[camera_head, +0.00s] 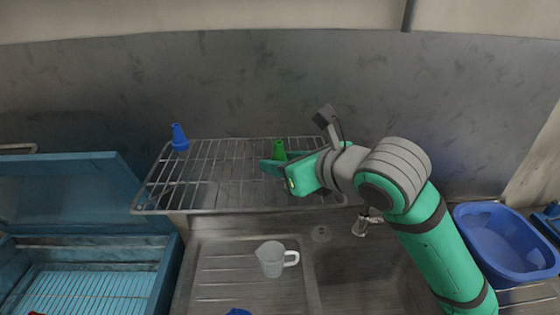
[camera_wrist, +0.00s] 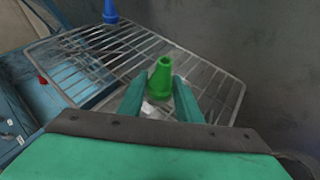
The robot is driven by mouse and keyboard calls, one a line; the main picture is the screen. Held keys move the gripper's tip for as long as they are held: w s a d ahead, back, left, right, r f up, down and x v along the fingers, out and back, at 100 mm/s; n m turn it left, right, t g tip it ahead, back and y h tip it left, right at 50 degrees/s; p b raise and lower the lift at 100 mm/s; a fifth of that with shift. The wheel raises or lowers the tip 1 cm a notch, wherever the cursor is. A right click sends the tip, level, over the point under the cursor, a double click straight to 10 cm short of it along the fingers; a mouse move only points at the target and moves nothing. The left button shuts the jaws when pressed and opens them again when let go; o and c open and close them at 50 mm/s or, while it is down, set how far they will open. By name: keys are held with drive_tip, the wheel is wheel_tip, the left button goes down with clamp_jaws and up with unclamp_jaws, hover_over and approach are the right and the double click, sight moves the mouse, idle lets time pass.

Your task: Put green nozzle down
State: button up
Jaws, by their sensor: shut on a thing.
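The green nozzle (camera_head: 279,149) is upright between the fingertips of my gripper (camera_head: 275,167). It also shows in the wrist view (camera_wrist: 160,78), narrow end up, with a finger of my gripper (camera_wrist: 160,98) on each side. My gripper is shut on it. The nozzle is at the wire rack (camera_head: 215,186), over its right-hand part; I cannot tell whether its base touches the wires. The fingers hide part of its lower end in the head view.
A blue nozzle (camera_head: 179,137) stands at the rack's back left corner. Below are a sink drainer with a clear jug (camera_head: 271,259), a tap (camera_head: 361,226) and a blue basin (camera_head: 505,240) at right. An open blue chest (camera_head: 75,205) is at left. The rack's middle is clear.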

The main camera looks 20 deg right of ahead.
drive_tip(key=o, duration=1)
drive_tip(key=shift+o, duration=0.2)
drive_tip(key=shift+s+d+r, duration=0.15)
drive_tip(key=shift+s+r, duration=0.05)
drive_tip(key=shift+s, duration=0.05)
drive_tip(key=v, duration=1.1)
drive_tip(key=shift+s+r, duration=0.1)
drive_tip(key=shift+s, duration=0.15)
